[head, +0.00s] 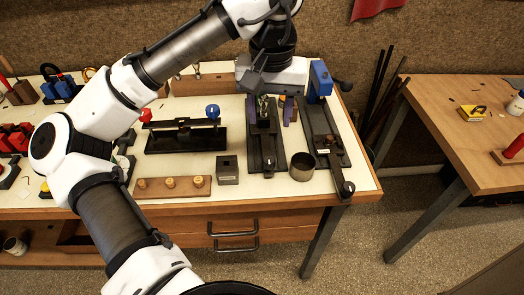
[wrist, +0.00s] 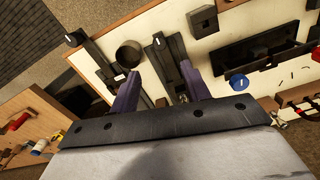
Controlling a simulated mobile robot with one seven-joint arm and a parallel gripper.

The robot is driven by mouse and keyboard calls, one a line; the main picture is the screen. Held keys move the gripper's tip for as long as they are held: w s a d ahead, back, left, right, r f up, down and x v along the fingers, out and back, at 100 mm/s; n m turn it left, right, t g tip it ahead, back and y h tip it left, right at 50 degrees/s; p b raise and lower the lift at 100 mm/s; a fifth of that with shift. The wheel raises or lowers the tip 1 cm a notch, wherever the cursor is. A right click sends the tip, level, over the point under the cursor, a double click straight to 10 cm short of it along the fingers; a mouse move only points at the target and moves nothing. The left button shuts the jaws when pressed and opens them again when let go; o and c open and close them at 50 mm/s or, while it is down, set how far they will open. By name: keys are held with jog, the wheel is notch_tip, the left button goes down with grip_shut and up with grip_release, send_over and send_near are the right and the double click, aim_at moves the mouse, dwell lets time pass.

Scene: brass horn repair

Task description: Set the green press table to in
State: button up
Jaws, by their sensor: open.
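My gripper (head: 273,107) hangs low over the right part of the white-topped bench in the head view, pointing down. Its two purple fingers are apart with nothing clearly held; the wrist view also shows my gripper (wrist: 158,72) open. Beneath it is a long dark rail fixture (head: 266,152), which lies between and beyond the fingers in the wrist view (wrist: 163,55). A small greenish part (head: 262,103) shows by the left finger in the head view. I cannot tell whether this is the green press table or how it is set, as my gripper hides much of it.
A second dark rail fixture with a blue block (head: 320,80) stands close on the right. A round metal cup (head: 302,167) sits between the rails. A black fixture with a blue knob (head: 212,111) is to the left. A wooden table (head: 440,95) stands farther right.

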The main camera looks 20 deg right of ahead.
aim_at(269, 159)
notch_tip(269, 159, down, 12)
jog(key=shift+f+p, duration=0.25)
jog(key=shift+p, duration=0.1)
grip_shut()
dwell(0.3)
